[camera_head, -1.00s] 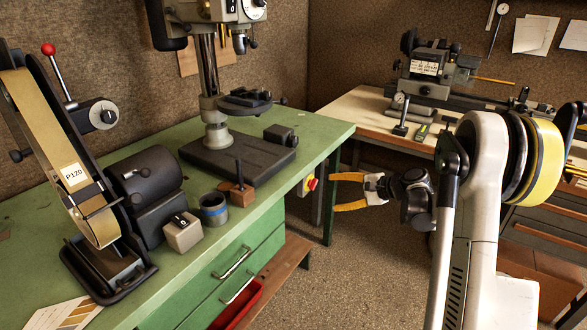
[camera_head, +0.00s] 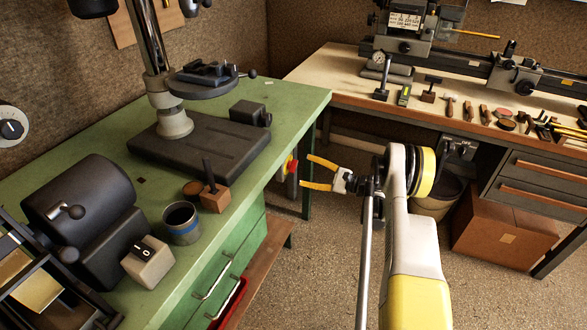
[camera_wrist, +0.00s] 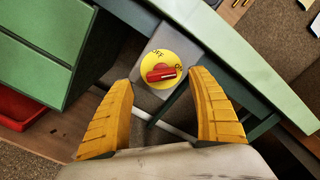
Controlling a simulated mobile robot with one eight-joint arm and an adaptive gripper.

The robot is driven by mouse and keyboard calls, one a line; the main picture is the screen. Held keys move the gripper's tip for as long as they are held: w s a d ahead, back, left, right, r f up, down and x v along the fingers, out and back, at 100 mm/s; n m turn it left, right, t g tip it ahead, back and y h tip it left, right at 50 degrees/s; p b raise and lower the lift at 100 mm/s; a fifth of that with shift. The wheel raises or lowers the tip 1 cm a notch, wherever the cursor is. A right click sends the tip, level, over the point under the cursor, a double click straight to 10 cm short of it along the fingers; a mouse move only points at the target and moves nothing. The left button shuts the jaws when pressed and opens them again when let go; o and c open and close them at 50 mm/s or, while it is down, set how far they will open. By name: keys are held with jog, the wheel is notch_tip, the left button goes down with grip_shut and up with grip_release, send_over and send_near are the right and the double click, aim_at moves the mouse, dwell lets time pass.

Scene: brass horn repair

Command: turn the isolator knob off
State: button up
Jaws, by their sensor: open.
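The isolator knob is a red handle on a round yellow plate, mounted on a grey box at the end of the green bench. In the wrist view the red knob (camera_wrist: 160,73) lies ahead of and between my fingers, its handle pointing near the partly hidden second mark, away from the "OFF" lettering. In the head view the knob (camera_head: 292,165) is small, at the bench's right end. My gripper (camera_head: 309,172) is open, with yellow fingers on either side of the knob's direction. In the wrist view the open gripper (camera_wrist: 161,108) holds nothing; contact is not visible.
The green bench (camera_head: 285,100) carries a drill press (camera_head: 200,145), a grinder (camera_head: 85,205) and a grey switch box (camera_head: 148,262). A second bench (camera_head: 340,92) with a lathe stands behind. A cardboard box (camera_head: 500,225) sits on the floor. A red tray (camera_wrist: 20,100) shows at left.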

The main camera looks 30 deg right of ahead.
aim_at(295, 166)
jog(key=b+x, duration=0.1)
jog(key=x, duration=0.4)
jog(key=shift+w, duration=0.15)
jog(key=c, duration=1.2)
